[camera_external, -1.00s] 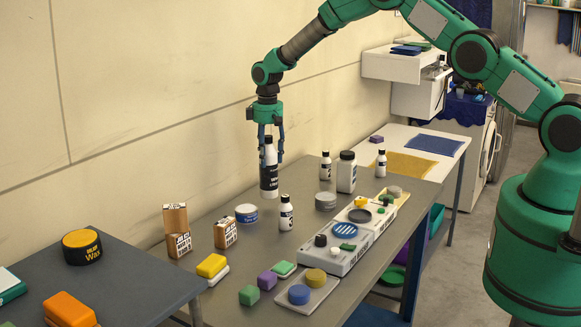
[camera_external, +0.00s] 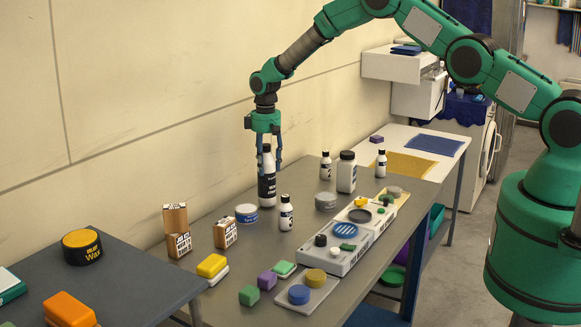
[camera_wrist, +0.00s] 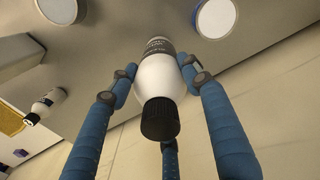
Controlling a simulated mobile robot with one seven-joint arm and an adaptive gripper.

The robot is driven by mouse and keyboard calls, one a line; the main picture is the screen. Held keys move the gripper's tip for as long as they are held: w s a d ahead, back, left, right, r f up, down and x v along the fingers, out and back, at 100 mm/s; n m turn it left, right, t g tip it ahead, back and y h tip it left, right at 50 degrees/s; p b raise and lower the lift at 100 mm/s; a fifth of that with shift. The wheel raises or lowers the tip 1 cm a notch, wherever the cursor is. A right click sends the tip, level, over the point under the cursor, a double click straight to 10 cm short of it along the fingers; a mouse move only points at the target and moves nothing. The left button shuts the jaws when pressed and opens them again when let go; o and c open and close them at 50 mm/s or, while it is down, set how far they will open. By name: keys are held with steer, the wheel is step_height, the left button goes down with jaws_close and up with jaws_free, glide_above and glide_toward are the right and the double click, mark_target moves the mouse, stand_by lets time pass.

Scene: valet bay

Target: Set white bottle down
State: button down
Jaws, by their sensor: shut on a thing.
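The white bottle (camera_external: 267,187) has a black cap and a dark label. It stands upright at the back of the grey table (camera_external: 215,292), close to the wall. My gripper (camera_external: 269,160) points down from above with its fingers around the bottle's upper part. In the wrist view the blue fingers of my gripper (camera_wrist: 158,80) are shut on the bottle (camera_wrist: 160,78), with the black cap towards the camera. The bottle's base looks at or very near the table top; I cannot tell whether it touches.
A blue-and-white tin (camera_external: 246,213) and a small white bottle (camera_external: 286,213) stand in front of the held bottle. A grey tin (camera_external: 326,201) and a white jug (camera_external: 346,173) stand to its right. Cardboard boxes (camera_external: 225,233) stand at front left.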

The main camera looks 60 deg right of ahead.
mark_target(266, 144)
steer(key=shift+f, duration=0.3)
steer(key=c, duration=0.8)
jaws_free()
steer(key=shift+c, duration=0.2)
step_height(266, 144, up, 12)
steer(key=shift+r+b, duration=0.1)
steer(key=shift+b, duration=0.8)
